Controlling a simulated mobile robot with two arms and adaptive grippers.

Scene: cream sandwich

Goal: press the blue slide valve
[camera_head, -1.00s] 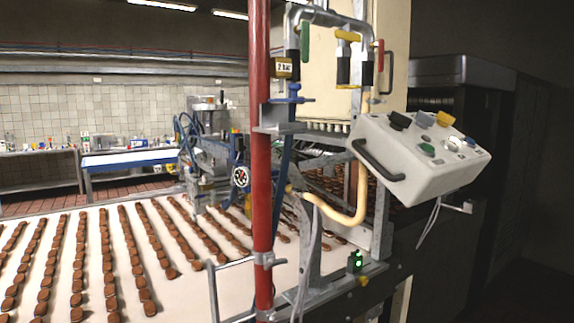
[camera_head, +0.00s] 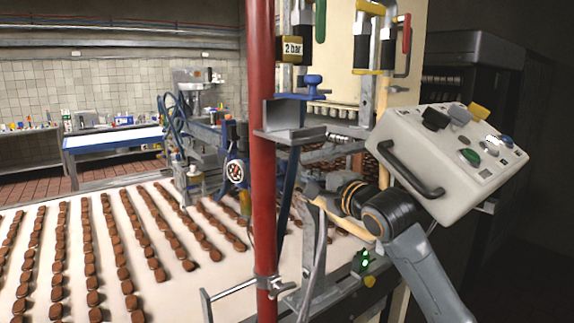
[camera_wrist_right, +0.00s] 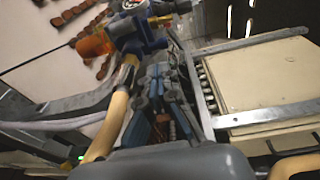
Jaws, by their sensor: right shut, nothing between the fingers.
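A blue valve with a round knob (camera_head: 313,85) sits on a pipe to the right of the red post, below the "2 bar" label. Another blue fitting with a round dial (camera_head: 236,172) is left of the post; I cannot tell for certain which is the slide valve. My right gripper (camera_head: 314,188) is shut and empty, below the blue knob and apart from it, right of the red post. In the right wrist view its fingers (camera_wrist_right: 158,74) point toward a blue fitting (camera_wrist_right: 146,46) with a dial above it. My left gripper is not in view.
The red post (camera_head: 262,150) stands just left of my right gripper. A grey control box (camera_head: 430,165) with several buttons and a black handle is to the right, close to my forearm. A white conveyor (camera_head: 30,300) with rows of brown biscuits fills the lower left.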

